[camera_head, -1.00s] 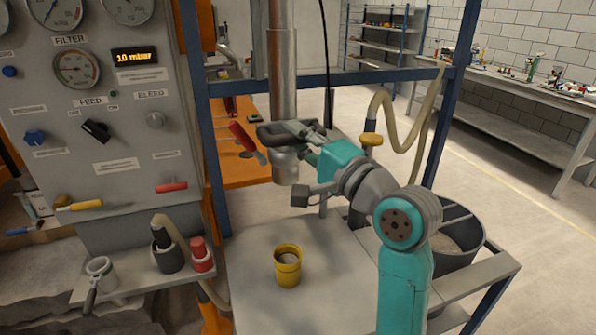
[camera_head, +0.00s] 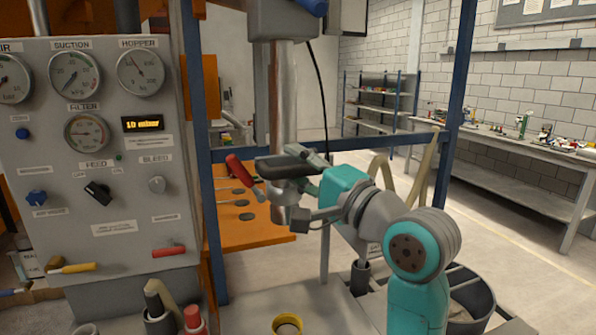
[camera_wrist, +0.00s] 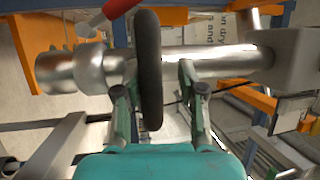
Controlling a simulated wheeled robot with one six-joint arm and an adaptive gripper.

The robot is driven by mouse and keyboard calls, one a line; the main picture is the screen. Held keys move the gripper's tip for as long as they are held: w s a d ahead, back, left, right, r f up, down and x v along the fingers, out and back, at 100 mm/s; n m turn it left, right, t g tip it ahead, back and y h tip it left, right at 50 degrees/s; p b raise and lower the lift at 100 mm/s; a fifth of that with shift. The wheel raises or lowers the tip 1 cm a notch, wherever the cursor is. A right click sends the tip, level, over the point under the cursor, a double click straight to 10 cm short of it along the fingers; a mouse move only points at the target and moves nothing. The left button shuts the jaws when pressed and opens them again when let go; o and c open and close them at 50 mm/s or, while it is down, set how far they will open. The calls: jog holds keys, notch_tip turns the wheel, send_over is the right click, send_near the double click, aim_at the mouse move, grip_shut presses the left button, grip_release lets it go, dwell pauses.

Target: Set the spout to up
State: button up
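The spout looks to be the bare metal pipe (camera_head: 285,100) that hangs upright beneath a grey housing, its lower end (camera_head: 280,214) pointing down. In the wrist view, the pipe (camera_wrist: 215,62) lies across the picture with its nozzle end (camera_wrist: 62,73) at left. A thick black rim or handle (camera_wrist: 148,68) stands in front of the pipe. My gripper (camera_wrist: 154,82) is open, one finger on each side of the black part, with visible gaps. In the head view, my gripper (camera_head: 290,172) is at the pipe's lower part and hides some of it.
A red-handled lever (camera_head: 241,168) is just left of my gripper; its mounting is unclear. A panel (camera_head: 95,130) with gauges and knobs stands at left. A yellow cup (camera_head: 287,325) is on the grey table below. A blue frame (camera_head: 455,90) and a dark bucket (camera_head: 470,295) are at right.

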jog(key=shift+f, duration=0.15)
jog(key=shift+s+d+f, duration=0.1)
jog(key=shift+s+d, duration=0.05)
jog(key=shift+d, duration=0.05)
jog(key=v, duration=1.1)
jog(key=shift+s, duration=0.25)
jog(key=shift+d+f, duration=0.1)
